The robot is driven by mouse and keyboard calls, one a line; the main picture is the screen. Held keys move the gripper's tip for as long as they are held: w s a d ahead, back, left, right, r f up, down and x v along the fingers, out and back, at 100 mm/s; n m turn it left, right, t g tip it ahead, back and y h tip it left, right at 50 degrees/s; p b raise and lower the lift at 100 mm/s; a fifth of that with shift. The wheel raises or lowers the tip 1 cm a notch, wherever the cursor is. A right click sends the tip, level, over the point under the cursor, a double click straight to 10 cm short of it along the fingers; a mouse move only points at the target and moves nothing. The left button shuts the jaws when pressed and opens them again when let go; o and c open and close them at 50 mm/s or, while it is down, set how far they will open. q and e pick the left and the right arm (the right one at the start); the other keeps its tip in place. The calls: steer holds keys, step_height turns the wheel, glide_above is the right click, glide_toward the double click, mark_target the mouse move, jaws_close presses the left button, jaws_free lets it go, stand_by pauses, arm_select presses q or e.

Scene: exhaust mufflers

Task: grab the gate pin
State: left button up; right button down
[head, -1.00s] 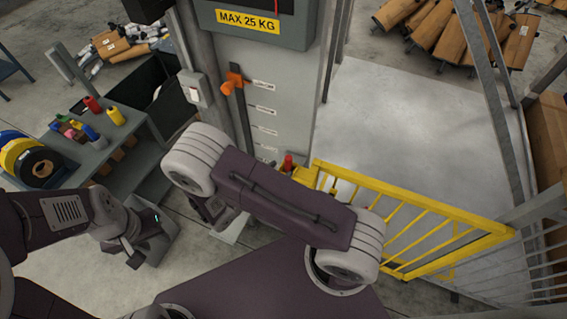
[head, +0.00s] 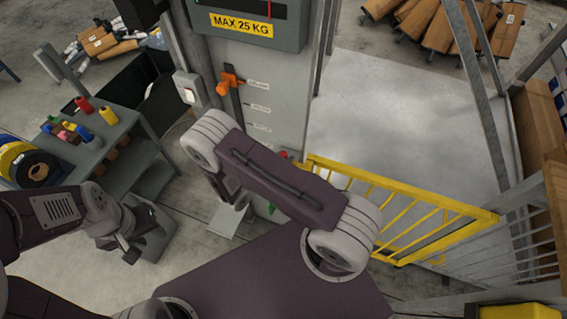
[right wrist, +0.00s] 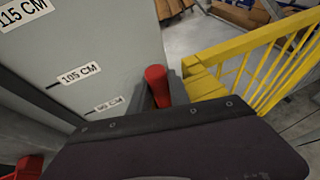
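A red upright cylinder, which looks like the gate pin's handle, stands at the post end of the yellow gate (head: 400,215). In the right wrist view the red pin (right wrist: 157,86) rises just beyond a dark part of my own arm or gripper, with a visible gap to the grey panel's labels. In the head view only a bit of the red pin (head: 283,154) shows above my right forearm. My right gripper (head: 238,197) is mostly hidden under that forearm; its fingertips cannot be made out. My left gripper (head: 133,254) hangs low at left, away from the gate, with no object visible in it.
A grey column with height labels (head: 258,85) and an orange clamp (head: 229,82) stands behind my right arm. A grey cart (head: 95,145) with coloured bottles is at left. Pale floor behind the gate is clear. Another red part (right wrist: 28,167) shows at the right wrist view's lower left.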

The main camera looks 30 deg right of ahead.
steer(key=shift+d, duration=0.15)
steer(key=shift+w+r, duration=0.1)
steer(key=shift+r, duration=0.25)
step_height(320, 180, up, 9)
steer(key=shift+r+b, duration=0.2)
steer(key=shift+b, duration=0.6)
